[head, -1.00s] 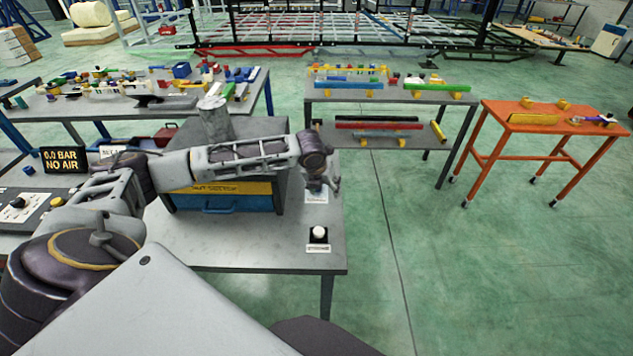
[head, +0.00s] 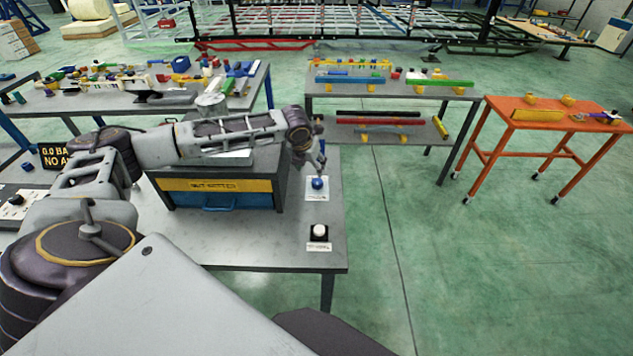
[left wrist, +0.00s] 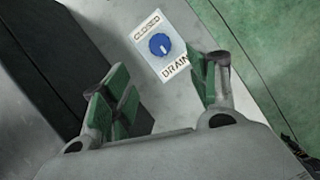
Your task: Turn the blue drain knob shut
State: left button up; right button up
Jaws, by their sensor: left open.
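The blue drain knob (head: 317,183) sits on a white plate on the grey bench, near its right edge. In the left wrist view the knob (left wrist: 160,44) is round with a pale pointer mark, on a plate (left wrist: 148,68) reading CLOSED and DRAIN. The mark points towards the lower right, at about the DRAIN side. My left gripper (head: 318,160) is over the plate, just behind and above the knob. In the left wrist view my left gripper (left wrist: 163,94) is open and empty, its green-padded fingers apart, with the knob beyond the gap between them. My right gripper is out of view.
A grey box with a yellow label and blue drawer (head: 218,195) stands left of the knob. A white button (head: 319,231) is nearer the bench front. A NO AIR display (head: 54,157) is at the left. An orange cart (head: 540,125) stands at the right.

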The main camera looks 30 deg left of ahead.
aim_at(317, 182)
pick_arm(q)
jog(key=shift+p+x, duration=0.8)
jog(key=shift+x, duration=5.85)
jog(key=c, duration=1)
